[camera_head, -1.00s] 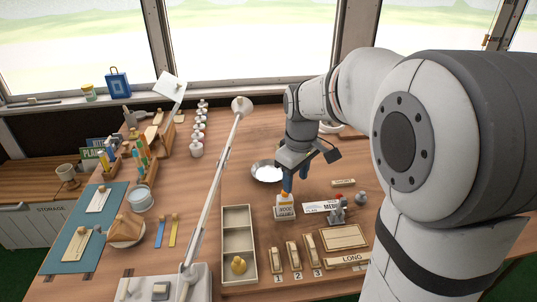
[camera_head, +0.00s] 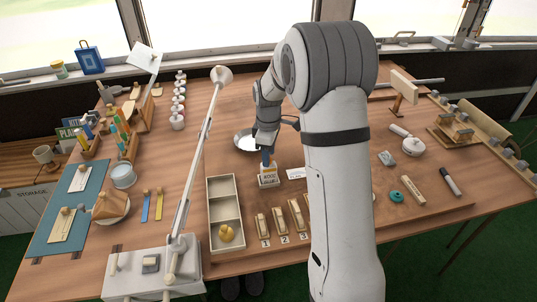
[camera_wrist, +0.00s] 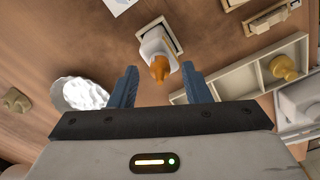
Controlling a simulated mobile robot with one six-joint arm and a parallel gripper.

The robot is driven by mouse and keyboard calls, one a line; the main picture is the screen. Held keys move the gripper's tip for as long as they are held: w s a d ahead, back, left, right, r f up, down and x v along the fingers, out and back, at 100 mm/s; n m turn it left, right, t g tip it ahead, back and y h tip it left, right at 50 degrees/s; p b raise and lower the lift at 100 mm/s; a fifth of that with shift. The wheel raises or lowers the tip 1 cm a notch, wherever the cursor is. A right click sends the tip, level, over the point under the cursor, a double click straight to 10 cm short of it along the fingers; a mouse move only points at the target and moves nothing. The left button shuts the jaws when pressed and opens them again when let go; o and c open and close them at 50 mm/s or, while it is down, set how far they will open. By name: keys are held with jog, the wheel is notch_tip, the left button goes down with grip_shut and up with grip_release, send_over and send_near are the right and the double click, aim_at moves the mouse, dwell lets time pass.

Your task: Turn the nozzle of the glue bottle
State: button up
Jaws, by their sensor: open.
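The glue bottle shows in the wrist view as a white body (camera_wrist: 152,43) with an orange nozzle (camera_wrist: 160,68). My gripper (camera_wrist: 160,76) is open, with one blue finger on each side of the nozzle. The nozzle appears between the fingertips in the picture, with a gap on both sides; how deep it lies between them I cannot tell. In the head view my gripper (camera_head: 267,157) points down just above the white block labelled as wood glue (camera_head: 268,180). The bottle is mostly hidden there by the fingers and the block.
A pale divided tray (camera_head: 224,204) with a yellow knob piece lies left of the bottle. A silver dish (camera_head: 246,142) sits behind it. Numbered wooden pieces (camera_head: 279,220) stand in front. A lamp arm (camera_head: 196,165) rises further left. My arm covers part of the table's right side.

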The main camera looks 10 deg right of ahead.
jog(key=shift+f, duration=0.4)
jog(key=shift+c, duration=0.3)
grip_shut()
